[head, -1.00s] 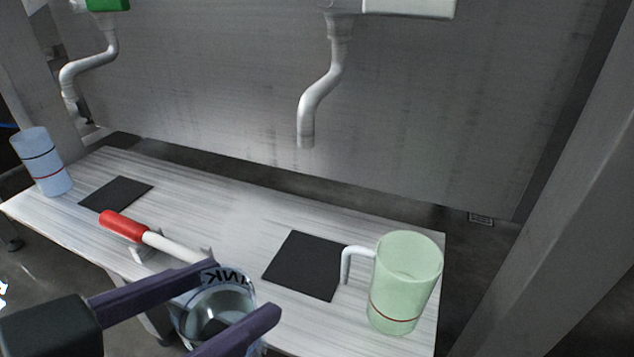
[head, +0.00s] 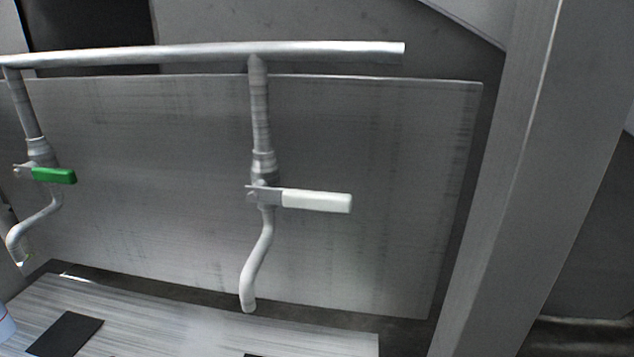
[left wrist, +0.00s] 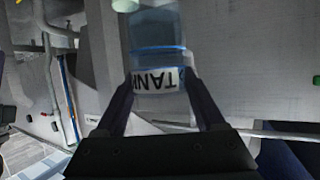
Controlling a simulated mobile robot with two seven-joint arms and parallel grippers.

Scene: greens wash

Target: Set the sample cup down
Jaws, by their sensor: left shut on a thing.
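In the left wrist view, my left gripper (left wrist: 163,100) is shut on a clear bluish cup (left wrist: 158,35) with a white label reading "TANK", which I take as the sample cup. The cup sits between the two dark fingers, and its label appears upside down. What is under the cup cannot be told. The table (head: 180,325) shows only along the bottom, with a black mat (head: 66,334) at the left and a sliver of a second mat (head: 254,355) at the bottom edge.
Two pipes hang from a rail (head: 200,53) before a grey panel (head: 370,200), one with a green handle (head: 54,175), one with a white handle (head: 316,201). A pale blue container (head: 5,324) is cut off at the left. A grey post (head: 505,180) stands at the right.

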